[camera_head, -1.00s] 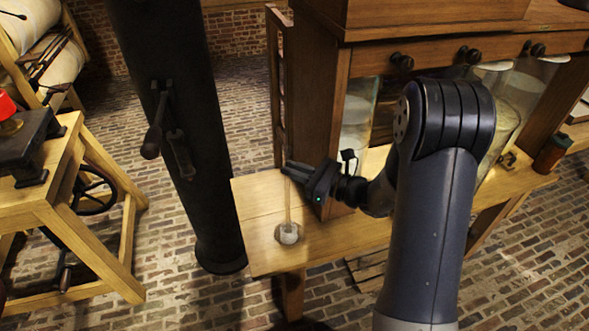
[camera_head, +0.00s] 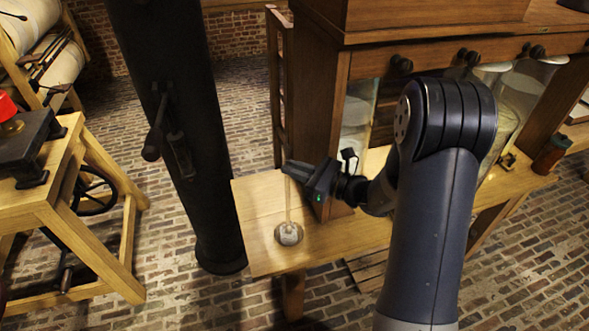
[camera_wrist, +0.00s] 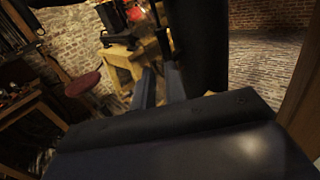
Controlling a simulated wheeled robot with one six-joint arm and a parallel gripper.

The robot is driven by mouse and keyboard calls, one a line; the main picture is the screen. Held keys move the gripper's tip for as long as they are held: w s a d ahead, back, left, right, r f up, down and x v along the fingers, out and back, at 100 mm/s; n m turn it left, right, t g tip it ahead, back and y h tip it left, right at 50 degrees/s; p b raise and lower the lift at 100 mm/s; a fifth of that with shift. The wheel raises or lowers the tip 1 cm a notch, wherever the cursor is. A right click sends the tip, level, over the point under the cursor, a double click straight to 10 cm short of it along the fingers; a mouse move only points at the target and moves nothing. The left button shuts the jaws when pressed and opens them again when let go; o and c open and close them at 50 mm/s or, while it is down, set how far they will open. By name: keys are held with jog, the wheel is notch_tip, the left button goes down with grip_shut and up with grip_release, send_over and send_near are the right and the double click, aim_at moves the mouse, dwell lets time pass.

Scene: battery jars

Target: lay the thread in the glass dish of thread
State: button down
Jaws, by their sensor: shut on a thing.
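The thread (camera_head: 288,203) shows as a thin pale upright strand in the head view. It runs from my gripper (camera_head: 294,170) down to the glass dish (camera_head: 278,238). The small round dish stands on the wooden bench top near its front left corner, with something whitish in it. My gripper is above the dish, its fingers shut on the upper part of the thread. Whether the thread's lower end touches the dish's contents is too small to tell. The wrist view shows my gripper's fingers (camera_wrist: 160,85), but the thread cannot be made out there.
A wooden cabinet (camera_head: 335,120) with glass jars stands on the bench (camera_head: 255,200), close to my gripper's right. A thick dark column (camera_head: 170,100) rises left of the bench. A wooden stand (camera_head: 80,210) is at far left. A small brown jar (camera_head: 550,155) stands at the right.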

notch_tip(320, 180, up, 7)
jog(key=p, duration=0.4)
dwell(0.6)
